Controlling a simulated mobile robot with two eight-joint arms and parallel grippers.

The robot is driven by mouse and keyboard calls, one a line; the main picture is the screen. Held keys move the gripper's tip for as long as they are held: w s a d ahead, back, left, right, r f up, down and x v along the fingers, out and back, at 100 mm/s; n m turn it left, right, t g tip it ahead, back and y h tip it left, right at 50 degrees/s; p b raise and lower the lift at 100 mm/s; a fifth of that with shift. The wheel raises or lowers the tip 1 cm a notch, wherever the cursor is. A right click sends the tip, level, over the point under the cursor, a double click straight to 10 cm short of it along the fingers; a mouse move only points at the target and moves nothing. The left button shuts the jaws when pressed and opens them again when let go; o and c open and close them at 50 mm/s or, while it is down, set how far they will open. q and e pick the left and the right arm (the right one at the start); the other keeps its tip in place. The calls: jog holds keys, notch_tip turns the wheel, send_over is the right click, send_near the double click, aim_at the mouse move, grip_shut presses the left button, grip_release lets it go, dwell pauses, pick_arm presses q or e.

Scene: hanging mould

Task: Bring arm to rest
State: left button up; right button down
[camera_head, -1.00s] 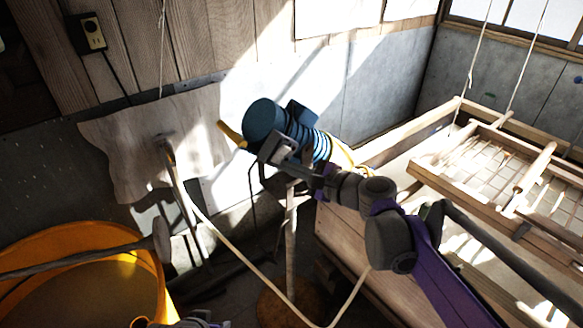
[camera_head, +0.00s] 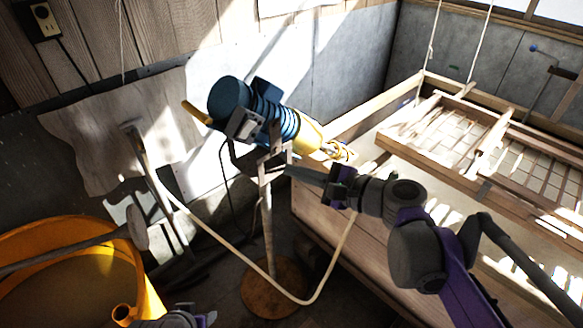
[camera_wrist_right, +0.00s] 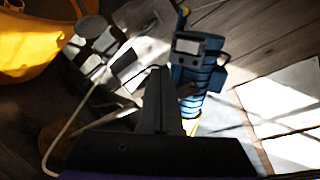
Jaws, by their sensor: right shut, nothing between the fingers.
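My right arm reaches in from the lower right in the head view. Its gripper (camera_head: 290,171) points left, with the fingers together and nothing between them. The tips are close to the stand under a blue ribbed machine (camera_head: 272,117); I cannot tell if they touch. In the right wrist view the closed fingers (camera_wrist_right: 160,72) stand upright in the middle, with the blue machine (camera_wrist_right: 195,75) just beyond and to the right. A small grey and purple piece of my other arm shows at the bottom edge of the head view; its gripper is not visible.
A yellow tub (camera_head: 75,232) with a long-handled tool stands at left. A pale hose (camera_head: 235,262) loops below the machine. A wooden vat (camera_head: 330,240) and a hanging mould frame (camera_head: 455,135) on ropes are at right. A wooden stool-like base (camera_head: 273,288) stands on the floor.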

jog(key=shift+w, duration=0.1)
jog(key=s+d+f+n+g+h, duration=0.3)
jog(key=s+f+n+h, duration=0.2)
jog(key=s+f+n, duration=0.7)
jog(key=s+d+f+n+g+h, duration=0.1)
jog(key=s+d+f+n+h, duration=0.3)
jog(key=s+d+f+h, duration=0.2)
jog(key=s+d+f, duration=0.2)
jog(key=d+f, duration=0.2)
jog(key=shift+f+n+g+h, duration=0.3)
jog(key=shift+h, duration=0.1)
